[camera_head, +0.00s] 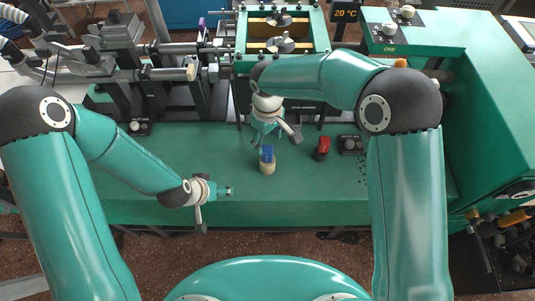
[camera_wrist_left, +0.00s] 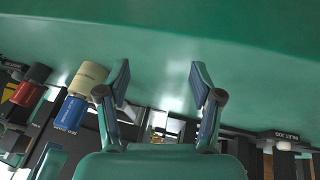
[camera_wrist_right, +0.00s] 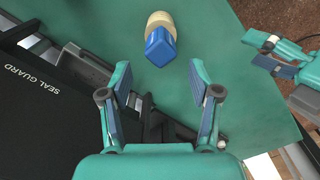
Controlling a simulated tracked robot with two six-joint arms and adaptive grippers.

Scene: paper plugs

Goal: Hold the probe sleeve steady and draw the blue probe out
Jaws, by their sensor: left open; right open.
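The blue probe (camera_head: 267,153) sits in the top of the cream probe sleeve (camera_head: 267,168), which stands upright on the green bench. My right gripper (camera_head: 262,138) is open and empty, just behind and above the probe. In the right wrist view the blue probe (camera_wrist_right: 160,47) and sleeve (camera_wrist_right: 159,20) lie beyond the open fingertips, not between them. My left gripper (camera_head: 226,191) is open and empty, low over the bench's front, left of the sleeve. In the left wrist view the sleeve (camera_wrist_left: 88,78) and probe (camera_wrist_left: 72,112) are left of the fingers.
A red-topped object (camera_head: 322,148) stands right of the sleeve, near a small knob box (camera_head: 351,145). The green bench (camera_head: 310,188) is clear in front of the sleeve.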

